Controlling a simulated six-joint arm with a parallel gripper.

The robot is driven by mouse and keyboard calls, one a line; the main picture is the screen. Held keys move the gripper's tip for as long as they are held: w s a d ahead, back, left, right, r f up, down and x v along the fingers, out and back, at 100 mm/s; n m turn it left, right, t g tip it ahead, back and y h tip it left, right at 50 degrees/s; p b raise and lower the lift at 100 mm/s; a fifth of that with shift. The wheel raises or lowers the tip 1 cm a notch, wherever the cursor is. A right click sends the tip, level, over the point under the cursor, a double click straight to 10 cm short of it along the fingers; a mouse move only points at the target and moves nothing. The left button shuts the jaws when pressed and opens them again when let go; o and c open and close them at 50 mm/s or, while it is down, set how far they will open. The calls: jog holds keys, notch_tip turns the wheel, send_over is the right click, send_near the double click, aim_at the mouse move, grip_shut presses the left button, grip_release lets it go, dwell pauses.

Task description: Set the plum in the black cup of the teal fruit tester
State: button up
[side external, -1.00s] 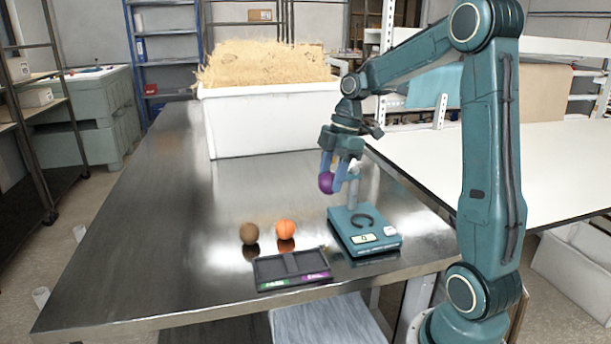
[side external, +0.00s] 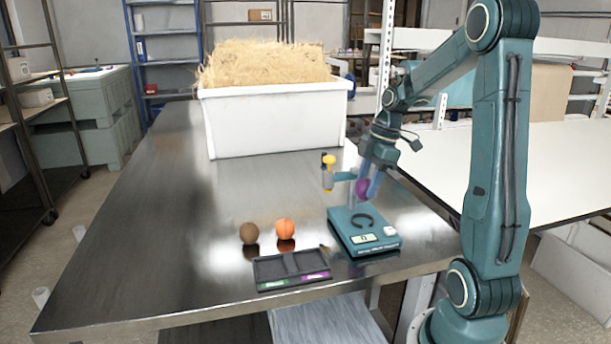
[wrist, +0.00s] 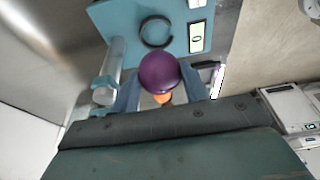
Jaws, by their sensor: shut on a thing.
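The purple plum (side external: 362,189) is held between the blue fingers of my gripper (side external: 369,186), just above the back part of the teal fruit tester (side external: 350,243). In the wrist view the plum (wrist: 160,70) sits between the fingertips of my gripper (wrist: 165,88). The black cup (side external: 363,220) of the tester is an open ring on its top plate, empty. In the wrist view the cup (wrist: 157,31) lies beyond the plum, next to the tester's small display (wrist: 197,37).
An orange fruit (side external: 285,229) and a brown fruit (side external: 249,233) stand left of the tester, behind a dark two-part tray (side external: 291,267). A white bin of straw (side external: 275,122) is at the back. The left of the metal table is clear.

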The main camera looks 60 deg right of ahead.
jog(key=shift+f, duration=2.7)
jog(key=shift+f, duration=0.7)
dwell(0.8)
jog(key=o, duration=1.1)
jog(key=shift+r, duration=0.2)
jog(key=shift+r, duration=3.8)
